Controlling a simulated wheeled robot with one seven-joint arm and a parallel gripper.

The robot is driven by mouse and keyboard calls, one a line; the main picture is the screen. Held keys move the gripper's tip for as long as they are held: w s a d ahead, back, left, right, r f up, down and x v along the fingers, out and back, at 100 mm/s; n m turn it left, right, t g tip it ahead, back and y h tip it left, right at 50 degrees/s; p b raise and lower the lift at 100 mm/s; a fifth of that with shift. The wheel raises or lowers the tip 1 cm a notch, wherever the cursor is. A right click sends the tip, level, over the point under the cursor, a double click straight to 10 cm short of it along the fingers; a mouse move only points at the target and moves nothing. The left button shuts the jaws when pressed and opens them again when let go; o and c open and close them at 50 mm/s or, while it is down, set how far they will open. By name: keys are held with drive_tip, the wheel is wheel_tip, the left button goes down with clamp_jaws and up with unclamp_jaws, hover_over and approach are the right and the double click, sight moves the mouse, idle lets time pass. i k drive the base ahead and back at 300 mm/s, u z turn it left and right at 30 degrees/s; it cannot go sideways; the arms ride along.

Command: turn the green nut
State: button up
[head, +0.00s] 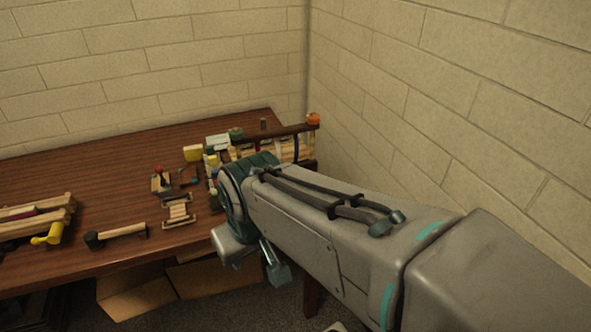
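A small green piece (236,132), which looks like the green nut, sits near the left end of a dark bar (275,134) on a wooden toy assembly at the back right of the table. It is small in this view, and its shape is hard to make out. My arm reaches in from the lower right, and its teal and grey wrist covers the front of that assembly. Whether anything touches the green nut cannot be told.
An orange piece (313,119) tops the bar's right end. On the brown table (100,190) are a yellow block (193,153), a small wooden ladder-like piece (178,212), a black-headed hammer (120,234) and a wooden rack (35,215). Block walls stand behind and right.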

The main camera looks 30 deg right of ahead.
sight(236, 135)
drive_tip(key=z, duration=0.95)
drive_tip(key=i, duration=0.85)
drive_tip(key=z, duration=0.7)
drive_tip(key=k, duration=0.6)
drive_tip(key=u, duration=0.7)
